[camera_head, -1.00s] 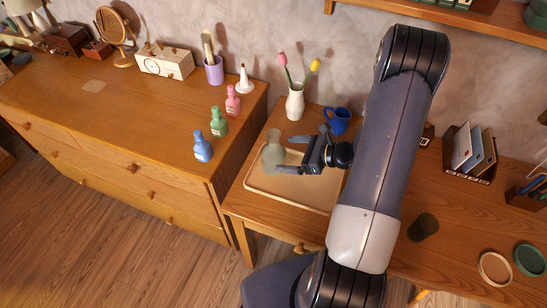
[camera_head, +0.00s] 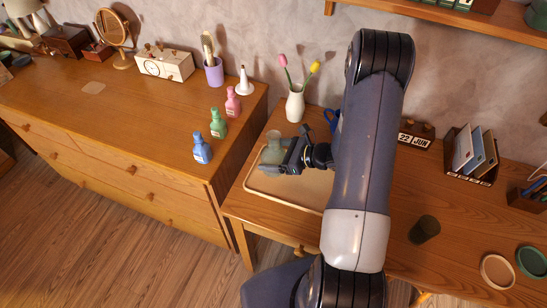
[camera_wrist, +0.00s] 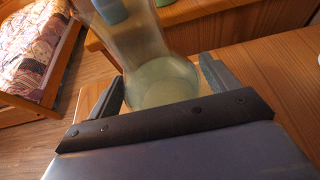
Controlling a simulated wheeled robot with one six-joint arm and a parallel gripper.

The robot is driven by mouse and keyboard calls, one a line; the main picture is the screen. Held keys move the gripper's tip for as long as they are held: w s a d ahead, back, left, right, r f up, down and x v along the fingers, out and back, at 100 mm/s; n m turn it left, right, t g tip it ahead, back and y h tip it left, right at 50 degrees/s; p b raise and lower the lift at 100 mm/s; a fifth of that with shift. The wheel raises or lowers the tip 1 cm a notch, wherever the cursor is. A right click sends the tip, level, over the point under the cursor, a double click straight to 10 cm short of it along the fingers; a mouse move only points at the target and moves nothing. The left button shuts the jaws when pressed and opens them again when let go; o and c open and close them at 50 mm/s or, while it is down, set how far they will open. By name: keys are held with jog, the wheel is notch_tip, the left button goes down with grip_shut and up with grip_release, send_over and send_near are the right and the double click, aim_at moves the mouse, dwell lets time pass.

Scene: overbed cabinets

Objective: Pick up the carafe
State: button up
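The carafe (camera_head: 273,141) is pale green, see-through glass. It stands on the tan tray (camera_head: 284,192) on the lower wooden table. My gripper (camera_head: 277,158) reaches in from the right at the carafe's body and hides part of it. In the wrist view, the carafe (camera_wrist: 150,45) is between my two fingers, one on each side. The fingers are spread wide, and any gap to the glass is very small. The carafe appears upright on the tray, with no visible lift.
A white vase with tulips (camera_head: 295,105) stands behind the tray. A blue jug (camera_head: 331,116) is partly hidden by my arm. Blue (camera_head: 202,148), green (camera_head: 218,124) and pink (camera_head: 232,102) bottles stand on the higher dresser to the left. A dark cup (camera_head: 424,229) is to the right.

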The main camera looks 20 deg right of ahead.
jog(key=c, duration=1.2)
jog(key=shift+r, duration=0.2)
